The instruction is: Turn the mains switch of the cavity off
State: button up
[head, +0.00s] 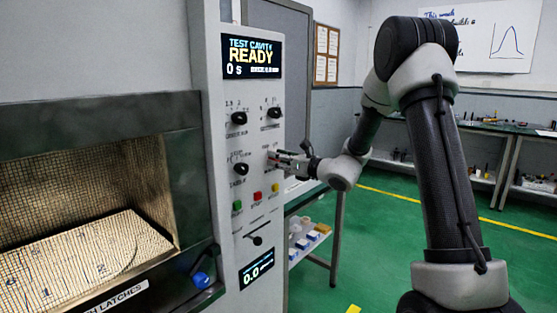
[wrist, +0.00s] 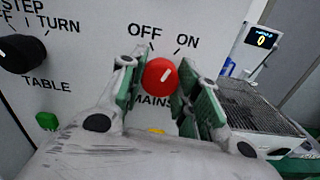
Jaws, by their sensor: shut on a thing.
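The mains switch is a round red knob (wrist: 160,76) with a white mark, labelled MAINS, with OFF at its upper left and ON at its upper right. The mark tilts up and right, toward ON. My gripper (wrist: 159,92) is shut on the knob, with one green-padded finger at each side. In the head view my gripper (head: 276,157) reaches the right side of the control panel (head: 215,130) from the right, and it hides most of the knob. The panel's display (head: 252,56) reads TEST CAVITY READY, 0 s.
Several black knobs (head: 240,118) sit left of and above my gripper. Green, red and yellow buttons (head: 258,196) lie below it. A shelf cart (head: 310,240) stands just right of the panel. Green floor is free further right.

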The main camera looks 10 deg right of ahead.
jog(key=shift+n, duration=5)
jog(key=o, duration=1.1)
jog(key=shift+c, duration=0.2)
jog(key=v, duration=1.2)
